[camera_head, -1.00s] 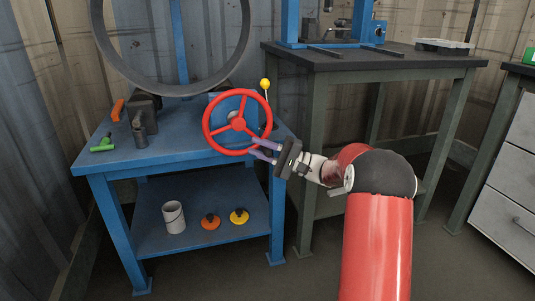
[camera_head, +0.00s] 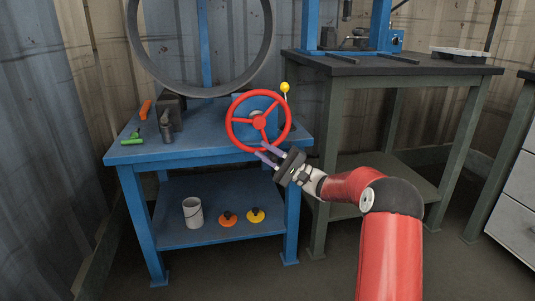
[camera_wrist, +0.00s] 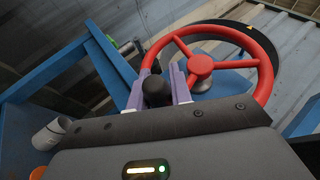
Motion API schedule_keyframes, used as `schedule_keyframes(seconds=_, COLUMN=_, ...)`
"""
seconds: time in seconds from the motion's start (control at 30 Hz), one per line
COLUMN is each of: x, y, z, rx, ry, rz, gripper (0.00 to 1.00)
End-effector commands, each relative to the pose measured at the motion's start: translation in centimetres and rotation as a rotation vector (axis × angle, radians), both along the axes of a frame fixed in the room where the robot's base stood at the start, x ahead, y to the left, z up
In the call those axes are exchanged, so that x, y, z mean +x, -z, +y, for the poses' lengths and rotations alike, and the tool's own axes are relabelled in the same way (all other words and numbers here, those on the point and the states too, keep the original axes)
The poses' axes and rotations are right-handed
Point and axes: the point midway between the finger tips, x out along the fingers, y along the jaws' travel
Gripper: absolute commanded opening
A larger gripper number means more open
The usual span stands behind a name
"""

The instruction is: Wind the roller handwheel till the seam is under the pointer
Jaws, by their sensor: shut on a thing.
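The red three-spoked handwheel (camera_head: 259,122) stands on the right of the blue bench. My gripper (camera_head: 262,150) is at the wheel's lower rim. In the wrist view my gripper (camera_wrist: 160,72) is shut on a dark round handle (camera_wrist: 155,91) beside the red rim (camera_wrist: 265,75). The large dark pipe ring (camera_head: 133,35) stands upright behind the wheel; its top is cut off in the head view. Part of a dark ring with a small yellow mark (camera_wrist: 249,27) shows in the wrist view; I cannot tell whether this is the pointer. I cannot make out the seam.
The blue bench (camera_head: 195,146) carries an orange-handled tool (camera_head: 146,109) and a green-handled tool (camera_head: 132,137). A yellow-knobbed lever (camera_head: 285,88) stands right of the wheel. A dark workbench (camera_head: 400,68) stands to the right.

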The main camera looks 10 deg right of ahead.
Motion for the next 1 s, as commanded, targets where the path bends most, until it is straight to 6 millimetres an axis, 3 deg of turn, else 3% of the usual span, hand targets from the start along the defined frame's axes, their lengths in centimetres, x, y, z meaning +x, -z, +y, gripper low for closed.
schedule_keyframes(seconds=0.97, x=0.01, y=-0.97, z=0.29, rx=0.005, ry=-0.001, rz=-0.015, gripper=0.0)
schedule_keyframes(seconds=1.0, x=0.01, y=-0.97, z=0.29, rx=0.005, ry=-0.001, rz=-0.015, gripper=0.23)
